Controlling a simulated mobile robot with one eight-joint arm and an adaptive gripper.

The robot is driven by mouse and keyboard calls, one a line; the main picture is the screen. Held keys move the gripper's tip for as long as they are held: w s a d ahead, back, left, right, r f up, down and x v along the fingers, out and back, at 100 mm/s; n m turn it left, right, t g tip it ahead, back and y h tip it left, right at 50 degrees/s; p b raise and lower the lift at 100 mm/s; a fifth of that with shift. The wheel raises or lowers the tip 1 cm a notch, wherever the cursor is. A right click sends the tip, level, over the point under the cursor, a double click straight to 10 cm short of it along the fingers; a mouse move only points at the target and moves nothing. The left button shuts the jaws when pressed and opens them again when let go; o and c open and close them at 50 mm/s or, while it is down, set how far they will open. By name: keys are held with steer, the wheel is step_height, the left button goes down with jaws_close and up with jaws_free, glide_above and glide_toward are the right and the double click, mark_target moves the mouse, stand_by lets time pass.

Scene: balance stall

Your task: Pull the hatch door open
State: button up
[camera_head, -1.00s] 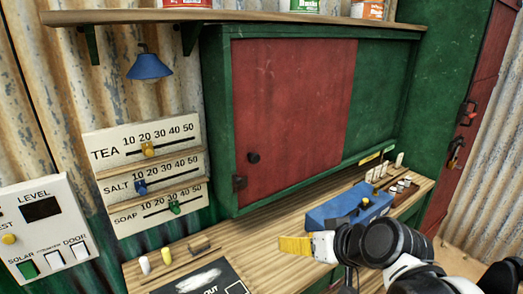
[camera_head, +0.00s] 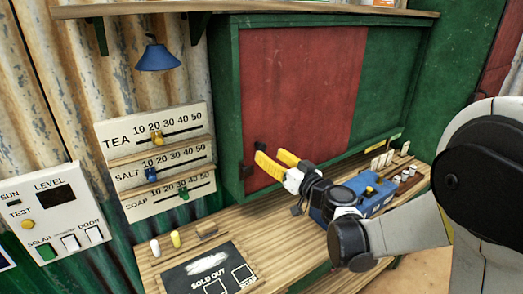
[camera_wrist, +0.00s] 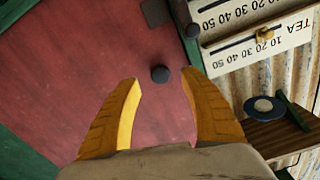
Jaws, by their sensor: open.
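The red hatch door (camera_head: 300,100) covers the left part of a green cabinet front and looks closed. Its round black knob sits low near the door's left edge; in the wrist view the knob (camera_wrist: 160,74) shows ahead of the fingertips, between their lines. In the head view my yellow fingers partly cover the knob area. My gripper (camera_head: 272,160) is open, with nothing between its fingers, close to the knob. In the wrist view the fingers (camera_wrist: 160,84) stand apart on either side of it. I cannot tell whether they touch the door.
A wooden counter (camera_head: 205,235) runs below the cabinet, with a blue box (camera_head: 372,198) and a sold-out board (camera_head: 212,272) on it. Price sliders (camera_head: 158,165) and a switch panel (camera_head: 55,212) are on the left wall. A blue lamp (camera_head: 157,57) hangs above them.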

mark_target(263, 150)
steer(key=x, duration=0.5)
steer(key=shift+w+a+b, duration=0.1)
steer(key=shift+b, duration=0.2)
jaws_close()
